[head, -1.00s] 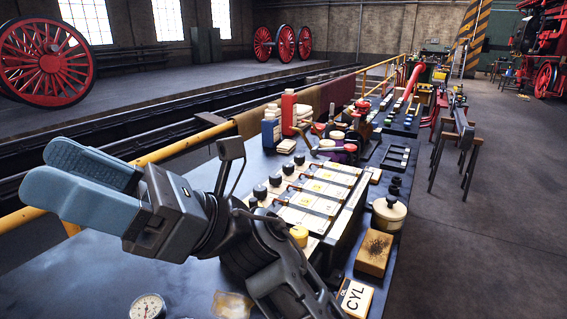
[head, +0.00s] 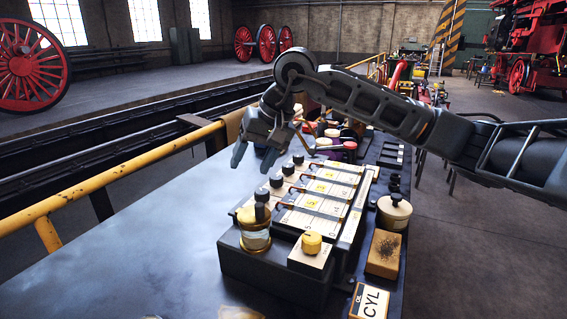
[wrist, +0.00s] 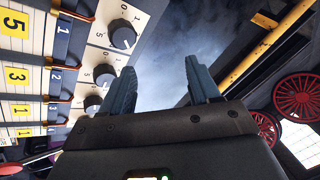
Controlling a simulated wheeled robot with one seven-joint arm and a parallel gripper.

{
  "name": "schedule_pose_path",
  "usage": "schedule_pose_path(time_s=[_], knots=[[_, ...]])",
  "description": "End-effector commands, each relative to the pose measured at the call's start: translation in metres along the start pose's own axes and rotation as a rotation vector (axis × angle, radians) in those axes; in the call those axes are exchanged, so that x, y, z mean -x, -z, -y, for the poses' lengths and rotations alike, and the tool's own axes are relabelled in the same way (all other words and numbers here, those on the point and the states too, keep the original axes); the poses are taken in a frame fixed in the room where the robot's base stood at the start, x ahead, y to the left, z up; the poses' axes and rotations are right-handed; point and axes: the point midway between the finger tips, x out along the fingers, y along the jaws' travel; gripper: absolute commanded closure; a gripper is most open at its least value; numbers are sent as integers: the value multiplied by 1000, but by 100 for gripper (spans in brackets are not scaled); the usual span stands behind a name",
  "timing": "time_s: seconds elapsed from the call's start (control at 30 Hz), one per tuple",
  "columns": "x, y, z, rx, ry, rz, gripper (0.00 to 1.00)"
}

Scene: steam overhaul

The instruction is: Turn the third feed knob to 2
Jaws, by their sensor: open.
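A row of black feed knobs runs along the left edge of a cream-and-black lubricator panel (head: 318,200) in the head view. The visible knobs include one nearest me (head: 262,195), then others (head: 276,180), (head: 288,169) and (head: 298,159) farther back. In the wrist view, knobs (wrist: 122,35), (wrist: 104,74) and (wrist: 93,103) sit on white dial plates beside numbered cards. I cannot tell for sure which is third or read its setting. My gripper (head: 254,158) is open and empty, fingers pointing down, above and left of the knobs. It also shows in the wrist view (wrist: 162,88).
A brass-capped glass jar (head: 255,232) and a yellow knob (head: 311,243) stand at the panel's near end. A round tin (head: 393,212), a brush block (head: 384,254) and a CYL card (head: 369,302) lie right. The bench (head: 150,235) left of the panel is clear.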

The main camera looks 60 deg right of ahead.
Motion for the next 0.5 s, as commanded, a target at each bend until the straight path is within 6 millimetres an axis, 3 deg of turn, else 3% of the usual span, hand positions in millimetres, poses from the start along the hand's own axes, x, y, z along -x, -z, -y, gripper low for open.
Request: schedule_pose_path(time_s=[0.03, 0.1, 0.2, 0.37, 0.5], knots=[[9, 14, -27, 27, -88, -40, 39], [20, 28, -57, 59, -189, -75, 39], [33, 41, -87, 92, -292, -104, 39], [40, 49, -107, 111, -358, -119, 39], [26, 51, -112, 110, -359, -119, 39]])
